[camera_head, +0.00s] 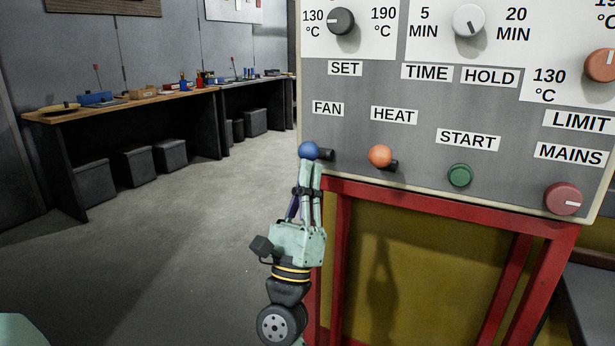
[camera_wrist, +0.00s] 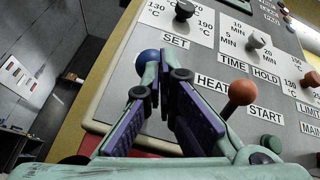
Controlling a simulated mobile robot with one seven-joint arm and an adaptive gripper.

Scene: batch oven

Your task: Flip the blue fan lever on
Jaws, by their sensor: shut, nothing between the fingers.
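The blue fan lever's ball (camera_head: 308,150) is at the lower left of the grey control panel (camera_head: 400,100), below the FAN label (camera_head: 328,108). Its short dark stem shows just right of the ball. My gripper (camera_head: 312,166) points upward with its fingertips right at the ball's underside. In the wrist view, the blue ball (camera_wrist: 147,59) shows just left of and partly behind the fingertips (camera_wrist: 164,64). The fingers are together at the tips with nothing between them. I cannot tell whether they touch the ball.
The orange heat lever (camera_head: 380,156) is to the right, then the green start button (camera_head: 460,175) and the red mains knob (camera_head: 563,199). A red frame (camera_head: 450,205) supports the panel. Open floor lies left, with a workbench (camera_head: 130,103) and stools behind.

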